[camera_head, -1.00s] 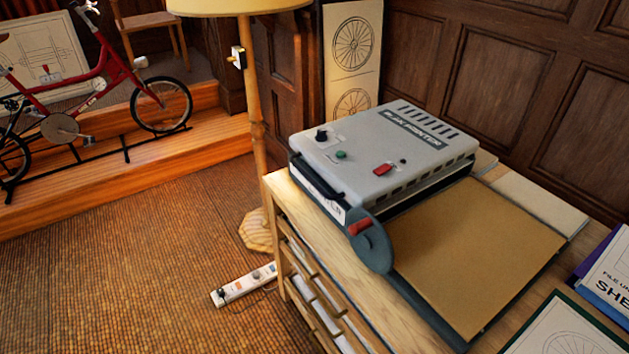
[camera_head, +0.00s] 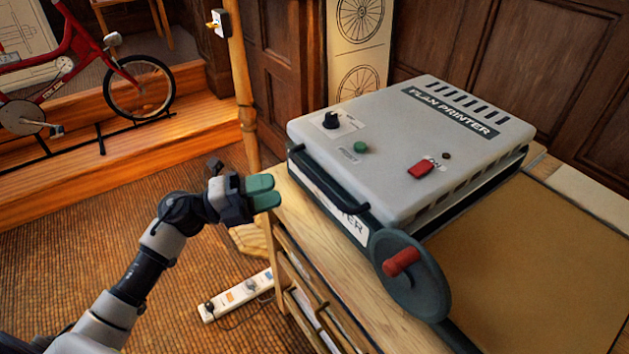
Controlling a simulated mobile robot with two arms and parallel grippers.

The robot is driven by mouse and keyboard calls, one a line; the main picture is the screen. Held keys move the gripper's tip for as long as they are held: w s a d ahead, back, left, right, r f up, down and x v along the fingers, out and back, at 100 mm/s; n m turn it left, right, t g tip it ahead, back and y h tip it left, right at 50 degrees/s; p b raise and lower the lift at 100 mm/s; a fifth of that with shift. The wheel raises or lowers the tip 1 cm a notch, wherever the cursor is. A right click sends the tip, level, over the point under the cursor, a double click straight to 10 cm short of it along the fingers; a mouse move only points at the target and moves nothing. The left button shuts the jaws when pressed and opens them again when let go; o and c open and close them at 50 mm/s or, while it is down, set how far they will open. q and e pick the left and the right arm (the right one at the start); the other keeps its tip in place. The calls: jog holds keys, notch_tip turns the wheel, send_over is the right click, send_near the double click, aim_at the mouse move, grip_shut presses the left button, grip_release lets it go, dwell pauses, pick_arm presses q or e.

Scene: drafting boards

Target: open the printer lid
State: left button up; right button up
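The plan printer has a grey lid (camera_head: 400,130) marked "PLAN PRINTER", lying shut on its dark base (camera_head: 345,215) on the wooden cabinet. A black bar handle (camera_head: 328,180) runs along the lid's front left edge. On the lid are a black knob, a green button and a red switch by the word "ON". My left gripper (camera_head: 262,193), with green fingertips, is in the air left of the printer, short of the handle. Its fingertips lie together with nothing between them. My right gripper is out of view.
A dark disc with a red crank grip (camera_head: 410,280) stands out at the printer's front corner. A brown board (camera_head: 540,265) lies to its right. A lamp pole (camera_head: 243,90) rises behind my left gripper. A power strip (camera_head: 238,294) lies on the floor.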

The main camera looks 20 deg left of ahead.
aim_at(315, 175)
pick_arm(q)
jog(key=p+x, duration=0.1)
jog(key=x, duration=0.7)
jog(key=shift+w+d+r, duration=0.15)
jog(key=shift+w+d, duration=0.05)
jog(key=shift+w, duration=0.05)
jog(key=shift+w+d, duration=0.15)
jog(key=shift+d, duration=0.1)
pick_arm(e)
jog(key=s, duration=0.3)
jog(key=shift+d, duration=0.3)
pick_arm(q)
jog(key=shift+c, duration=0.3)
grip_shut()
